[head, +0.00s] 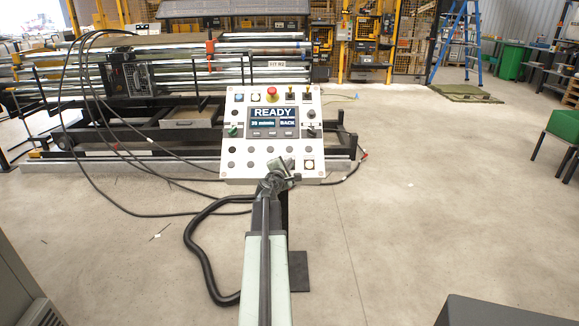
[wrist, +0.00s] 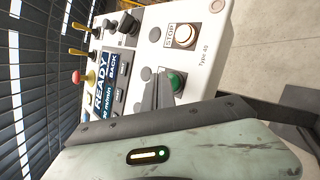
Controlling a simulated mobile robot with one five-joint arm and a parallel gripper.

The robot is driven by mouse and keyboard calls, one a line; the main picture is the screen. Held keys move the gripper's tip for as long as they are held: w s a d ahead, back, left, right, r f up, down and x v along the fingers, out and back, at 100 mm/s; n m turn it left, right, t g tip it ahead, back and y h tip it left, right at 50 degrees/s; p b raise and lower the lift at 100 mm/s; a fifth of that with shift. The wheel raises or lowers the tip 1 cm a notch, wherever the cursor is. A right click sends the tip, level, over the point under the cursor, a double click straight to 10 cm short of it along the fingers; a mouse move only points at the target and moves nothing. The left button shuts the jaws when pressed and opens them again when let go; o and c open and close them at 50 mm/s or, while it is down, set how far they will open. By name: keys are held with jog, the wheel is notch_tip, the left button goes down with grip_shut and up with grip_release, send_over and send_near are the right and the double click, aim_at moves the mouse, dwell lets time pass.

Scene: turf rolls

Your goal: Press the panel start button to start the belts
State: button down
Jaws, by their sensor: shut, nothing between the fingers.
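The white control panel (head: 240,172) stands upright mid-picture in the head view, its screen (head: 272,121) reading READY. My gripper (head: 279,165) is shut and empty in front of the panel's lower middle. In the wrist view the panel appears turned on its side. A green button (wrist: 177,81) sits right beside my shut fingertips (wrist: 158,78); I cannot tell whether they touch it. In the head view my gripper hides that button. A lit button (wrist: 185,36) labelled STOP lies farther along the panel; it also shows in the head view (head: 309,164).
A red mushroom button (head: 272,92) and black switches (head: 311,114) sit higher on the panel. Black cables (head: 85,120) loop to the machine with rollers (head: 190,60) behind. A black hose (head: 195,245) lies beside my arm.

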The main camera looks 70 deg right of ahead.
jog(key=shift+w+d+f+b, duration=0.1)
jog(key=shift+d+f+b, duration=0.15)
jog(key=shift+f+b, duration=0.1)
dwell(0.5)
dwell(0.3)
jog(key=shift+a+r+p, duration=0.5)
jog(key=shift+r+p, duration=0.15)
jog(key=a+r+p, duration=0.1)
jog(key=s+a+r+p, duration=0.1)
jog(key=a+r+p, duration=0.1)
jog(key=shift+s+r+p, duration=0.25)
jog(key=shift+r+p, duration=0.15)
dwell(0.7)
